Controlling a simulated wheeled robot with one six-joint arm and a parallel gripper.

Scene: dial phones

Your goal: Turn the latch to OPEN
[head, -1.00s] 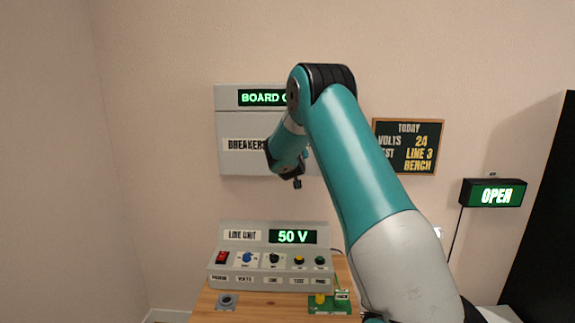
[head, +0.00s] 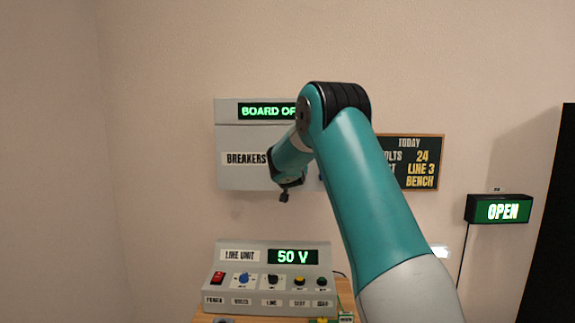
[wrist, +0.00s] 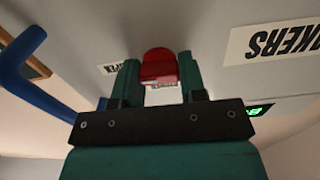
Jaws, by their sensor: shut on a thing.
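The latch shows as a red knob (wrist: 158,65) on the grey breaker board (head: 232,177) in the wrist view. My gripper (wrist: 157,78) is shut on it, with one teal finger on each side. A small upside-down label (wrist: 108,68) that seems to read OPEN lies left of the latch. Another small label (wrist: 161,87) shows between the fingers, partly hidden and unreadable. In the head view my arm covers the right part of the board, and the latch and fingertips are hidden. How far the latch is turned I cannot tell.
A blue bent handle (wrist: 22,65) stands out close to my gripper in the wrist view. Below the board, the line unit (head: 265,283) reads 50 V. A chalkboard (head: 420,165) and a lit OPEN sign (head: 502,210) are at the right. The left wall area is clear.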

